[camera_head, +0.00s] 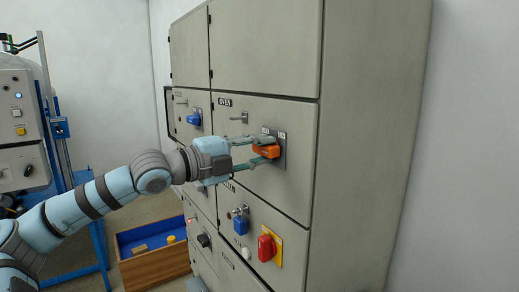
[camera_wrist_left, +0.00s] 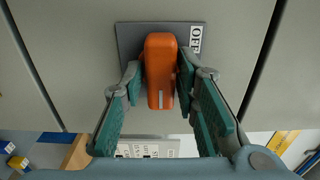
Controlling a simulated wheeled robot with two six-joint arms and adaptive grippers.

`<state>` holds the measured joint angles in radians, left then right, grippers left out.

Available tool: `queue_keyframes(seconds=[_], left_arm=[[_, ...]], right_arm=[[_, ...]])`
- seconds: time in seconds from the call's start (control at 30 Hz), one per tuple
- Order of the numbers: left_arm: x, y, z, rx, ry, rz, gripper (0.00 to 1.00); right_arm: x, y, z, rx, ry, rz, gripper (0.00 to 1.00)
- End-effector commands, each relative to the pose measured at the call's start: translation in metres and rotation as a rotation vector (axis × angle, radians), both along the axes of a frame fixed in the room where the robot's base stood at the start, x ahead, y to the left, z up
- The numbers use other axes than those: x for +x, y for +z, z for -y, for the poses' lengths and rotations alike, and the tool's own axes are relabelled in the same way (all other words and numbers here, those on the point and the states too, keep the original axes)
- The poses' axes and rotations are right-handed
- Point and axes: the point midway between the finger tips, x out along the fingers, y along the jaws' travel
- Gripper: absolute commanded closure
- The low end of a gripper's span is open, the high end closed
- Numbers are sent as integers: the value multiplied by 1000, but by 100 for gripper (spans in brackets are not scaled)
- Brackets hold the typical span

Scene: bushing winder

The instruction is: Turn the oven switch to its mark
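The oven switch is an orange handle (camera_head: 266,152) on a grey plate (camera_head: 281,148), on the cabinet door labelled "OVEN" (camera_head: 225,101). In the left wrist view the handle (camera_wrist_left: 160,62) stands upright in the picture, with a white line at its lower end. An "OFF" label (camera_wrist_left: 195,39) sits on the plate to its right. My left gripper (camera_head: 263,151) reaches in from the left with one finger on each side of the handle. In the wrist view both fingertips (camera_wrist_left: 159,78) appear to touch its sides. My right gripper is not in view.
Above the switch is a metal door handle (camera_head: 240,118). Below are a blue padlock (camera_head: 240,226) and a red switch on a yellow plate (camera_head: 267,248). A blue knob (camera_head: 193,119) is on the left door. A blue-lined box (camera_head: 150,265) stands on the floor.

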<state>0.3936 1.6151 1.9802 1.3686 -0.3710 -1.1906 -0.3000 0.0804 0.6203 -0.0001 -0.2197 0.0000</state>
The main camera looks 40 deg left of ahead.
Motion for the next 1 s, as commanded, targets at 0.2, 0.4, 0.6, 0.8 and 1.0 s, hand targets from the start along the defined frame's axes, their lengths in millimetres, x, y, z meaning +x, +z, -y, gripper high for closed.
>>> queue_keyframes(seconds=[0.2,0.4,0.6,0.8,1.0], left_arm=[[0,0,0,-1,0,1,100],[0,0,0,-16,0,-5,100],[0,0,0,-79,-1,-24,100],[0,0,0,-207,-1,-62,100],[0,0,0,-381,0,-116,100]], right_arm=[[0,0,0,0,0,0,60],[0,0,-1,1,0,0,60],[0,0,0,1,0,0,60],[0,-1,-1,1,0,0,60],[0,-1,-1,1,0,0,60]])
